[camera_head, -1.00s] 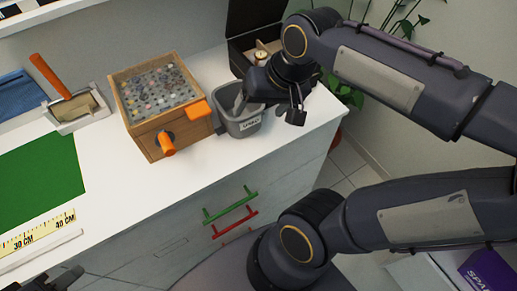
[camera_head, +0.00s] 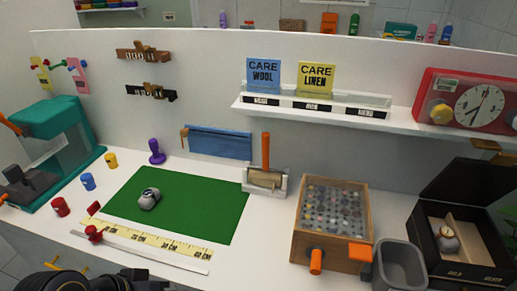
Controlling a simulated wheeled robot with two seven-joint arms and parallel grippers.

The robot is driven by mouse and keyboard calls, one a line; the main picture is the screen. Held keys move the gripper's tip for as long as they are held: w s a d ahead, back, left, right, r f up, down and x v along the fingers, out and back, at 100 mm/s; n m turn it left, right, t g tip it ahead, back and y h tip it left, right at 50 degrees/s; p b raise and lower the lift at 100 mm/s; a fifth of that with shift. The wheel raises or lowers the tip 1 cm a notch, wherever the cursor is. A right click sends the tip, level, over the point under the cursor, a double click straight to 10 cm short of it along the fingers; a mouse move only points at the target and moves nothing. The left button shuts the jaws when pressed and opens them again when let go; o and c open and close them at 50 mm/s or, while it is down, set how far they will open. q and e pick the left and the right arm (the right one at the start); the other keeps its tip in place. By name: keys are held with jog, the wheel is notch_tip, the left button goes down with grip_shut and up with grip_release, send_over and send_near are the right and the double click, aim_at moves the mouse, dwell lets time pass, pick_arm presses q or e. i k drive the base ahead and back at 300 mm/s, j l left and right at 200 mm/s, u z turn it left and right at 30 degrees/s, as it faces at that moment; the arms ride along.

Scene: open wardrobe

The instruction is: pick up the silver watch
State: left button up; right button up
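A small silver-and-dark watch (camera_head: 149,194) is wrapped around a grey cushion (camera_head: 149,204) on the green mat (camera_head: 205,213), left of its middle. A second, gold-toned watch (camera_head: 448,231) on a pale cushion sits in the left compartment of the open black box (camera_head: 423,238) at the right. Dark parts of my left arm show at the bottom left edge. The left gripper (camera_head: 152,286) seems only partly in frame there, well in front of the mat, and its fingers are not clear.
A yellow ruler strip (camera_head: 150,239) and a red knob (camera_head: 94,233) lie in front of the mat. A wooden button tray (camera_head: 299,225), a grey bin (camera_head: 400,262) and a lint-roller holder (camera_head: 275,186) stand to the right. A teal machine (camera_head: 68,125) stands left.

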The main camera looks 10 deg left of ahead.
aim_at(150, 196)
jog(key=j, duration=0.6)
jog(key=i+j+u, duration=0.1)
jog(key=j, duration=0.5)
jog(key=i+j, duration=0.1)
jog(key=j, duration=0.5)
jog(key=j+u, duration=0.1)
jog(key=j, duration=0.45)
jog(key=i+j, duration=0.15)
jog(key=j, duration=0.45)
jog(key=u, duration=0.05)
